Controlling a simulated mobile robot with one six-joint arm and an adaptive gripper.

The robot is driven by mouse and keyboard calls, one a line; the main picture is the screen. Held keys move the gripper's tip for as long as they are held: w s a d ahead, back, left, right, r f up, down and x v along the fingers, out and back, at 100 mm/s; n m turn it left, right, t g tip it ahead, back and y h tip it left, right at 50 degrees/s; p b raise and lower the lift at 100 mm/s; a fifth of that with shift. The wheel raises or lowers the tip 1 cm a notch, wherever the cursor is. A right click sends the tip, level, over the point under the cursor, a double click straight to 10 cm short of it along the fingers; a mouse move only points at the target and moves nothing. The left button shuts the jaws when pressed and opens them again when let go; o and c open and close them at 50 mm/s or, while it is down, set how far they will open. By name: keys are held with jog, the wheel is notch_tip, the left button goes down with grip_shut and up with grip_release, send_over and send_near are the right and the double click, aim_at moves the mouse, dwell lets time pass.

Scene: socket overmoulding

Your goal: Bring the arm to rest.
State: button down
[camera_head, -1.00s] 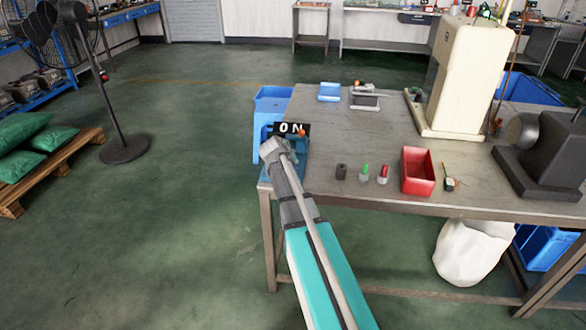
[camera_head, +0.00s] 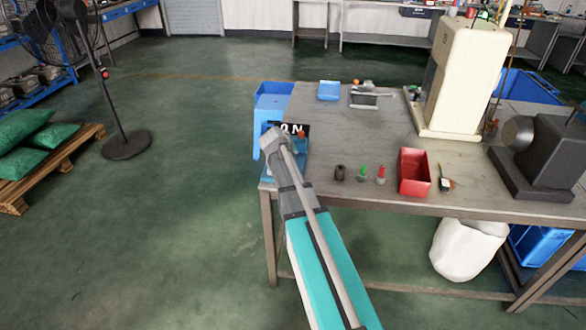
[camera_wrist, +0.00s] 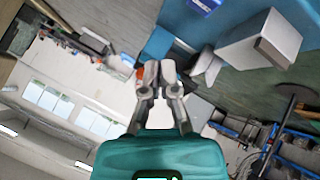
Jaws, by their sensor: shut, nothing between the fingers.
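My gripper (camera_wrist: 158,72) shows in the wrist view, its two grey fingertips together with nothing held between them. Behind it is the teal wrist housing (camera_wrist: 158,155). In the head view my arm (camera_head: 325,265) reaches up from the lower middle, across the left front corner of the workbench (camera_head: 340,130). Its far end is near the black "ON" sign (camera_head: 293,129). The fingers cannot be made out in the head view. The wrist view is strongly tilted and shows windows, a wall and floor around the fingers.
A red box (camera_head: 414,172) and several small parts stand near the bench's front edge, right of my arm. A cream machine (camera_head: 466,75) and a dark machine (camera_head: 545,150) stand farther right. A blue bin (camera_head: 272,100) is at the bench's left side. The floor (camera_head: 190,220) left of my arm is clear.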

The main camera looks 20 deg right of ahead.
jog(key=shift+s, duration=0.1)
dwell(0.6)
jog(key=s+a+r+g+y+p, duration=0.1)
jog(key=s+a+g+y+p, duration=0.1)
jog(key=s+a, duration=0.9)
jog(key=s+a+r+n+g+y+p, duration=0.1)
jog(key=s+a+y+p, duration=0.4)
jog(key=s+a, duration=0.6)
jog(key=s+r+g+p, duration=0.1)
jog(key=s+g, duration=0.1)
jog(key=s, duration=0.1)
jog(key=shift+a+g+p, duration=0.3)
jog(key=shift+a, duration=0.1)
jog(key=shift+s, duration=0.1)
